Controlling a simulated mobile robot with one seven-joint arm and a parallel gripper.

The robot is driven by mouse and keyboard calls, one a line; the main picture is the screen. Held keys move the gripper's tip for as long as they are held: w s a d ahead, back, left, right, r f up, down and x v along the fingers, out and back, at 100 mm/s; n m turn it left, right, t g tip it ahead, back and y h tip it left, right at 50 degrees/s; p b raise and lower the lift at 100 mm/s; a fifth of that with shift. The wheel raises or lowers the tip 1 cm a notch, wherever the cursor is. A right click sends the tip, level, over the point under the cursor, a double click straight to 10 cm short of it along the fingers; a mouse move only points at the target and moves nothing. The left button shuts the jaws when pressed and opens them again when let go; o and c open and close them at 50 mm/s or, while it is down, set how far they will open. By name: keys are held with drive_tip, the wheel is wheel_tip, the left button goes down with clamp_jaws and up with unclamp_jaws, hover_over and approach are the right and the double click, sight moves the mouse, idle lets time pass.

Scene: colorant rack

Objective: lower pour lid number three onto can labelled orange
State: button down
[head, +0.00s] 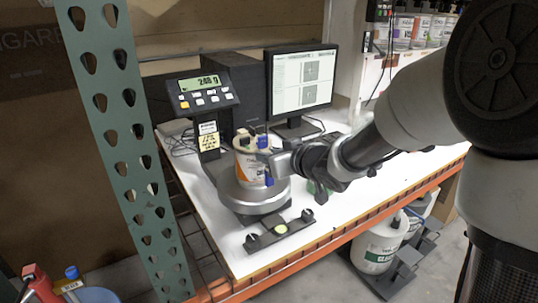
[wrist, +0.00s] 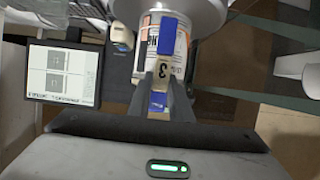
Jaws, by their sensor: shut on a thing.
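The can (head: 246,168), white with an orange-marked label, stands upright on the round silver plate of the scale (head: 228,192). It also shows in the wrist view (wrist: 181,48), its label partly covered. My gripper (wrist: 163,92) is shut on the pour lid, whose tan piece marked 3 (wrist: 163,70) sits between the fingers, with blue parts above and below it. In the head view my gripper (head: 277,160) is at the can's right side, near its top. The lid's underside and the can's rim are hidden, so I cannot tell whether they touch.
A scale display (head: 203,91) and a monitor (head: 302,80) stand behind the can. A black bar with knobs and a bubble level (head: 280,229) lies in front of the scale. A green perforated post (head: 128,130) rises at left.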

drive_tip(key=c, duration=1.5)
unclamp_jaws()
drive_tip(key=shift+f, duration=0.1)
drive_tip(key=shift+c, duration=0.2)
drive_tip(key=p+v, duration=0.5)
drive_tip(key=v, duration=1.2)
drive_tip(key=shift+s, duration=0.2)
drive_tip(key=shift+d, duration=0.1)
